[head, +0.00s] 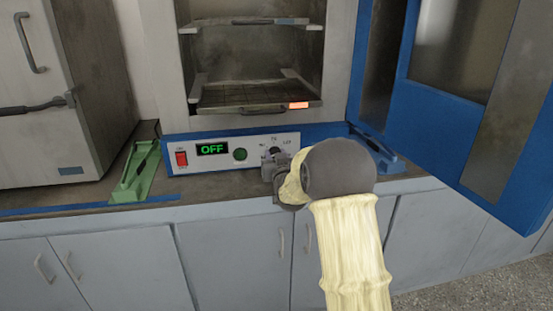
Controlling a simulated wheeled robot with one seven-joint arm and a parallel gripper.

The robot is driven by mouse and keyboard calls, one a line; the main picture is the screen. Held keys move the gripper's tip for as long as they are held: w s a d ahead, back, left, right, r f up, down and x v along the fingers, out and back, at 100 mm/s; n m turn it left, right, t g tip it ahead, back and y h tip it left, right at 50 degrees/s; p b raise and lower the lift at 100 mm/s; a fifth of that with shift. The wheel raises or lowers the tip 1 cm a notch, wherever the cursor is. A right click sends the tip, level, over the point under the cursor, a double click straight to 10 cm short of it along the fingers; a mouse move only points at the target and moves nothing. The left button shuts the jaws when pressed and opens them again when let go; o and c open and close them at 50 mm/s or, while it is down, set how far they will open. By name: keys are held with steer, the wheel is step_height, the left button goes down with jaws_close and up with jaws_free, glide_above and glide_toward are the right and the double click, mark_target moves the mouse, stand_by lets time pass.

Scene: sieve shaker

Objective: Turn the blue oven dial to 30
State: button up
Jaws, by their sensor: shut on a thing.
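The blue oven (330,131) stands on the counter with its blue door (420,95) swung wide open to the right. Its white control panel (222,153) holds a red switch, a green display reading OFF (212,149), a green button and a dark round dial (275,152) with small markings around it. My gripper (273,162) is at the dial and shut on it, reaching in from the lower right. The gripper and wrist hide the lower part of the dial and the panel's right end. The dial's exact setting cannot be read.
Inside the oven are an upper shelf (250,22) and a lower shelf (250,106) with an orange label. A green holder (135,175) stands on the counter at left, and a blue one (377,153) at right under the open door. A grey oven (50,125) stands far left.

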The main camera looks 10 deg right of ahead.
steer(key=shift+f, duration=0.2)
steer(key=o, duration=0.9)
steer(key=shift+o, duration=0.3)
steer(key=shift+r, duration=0.1)
steer(key=s, duration=1.7)
steer(key=shift+s+p, duration=0.25)
steer(key=shift+p, duration=0.05)
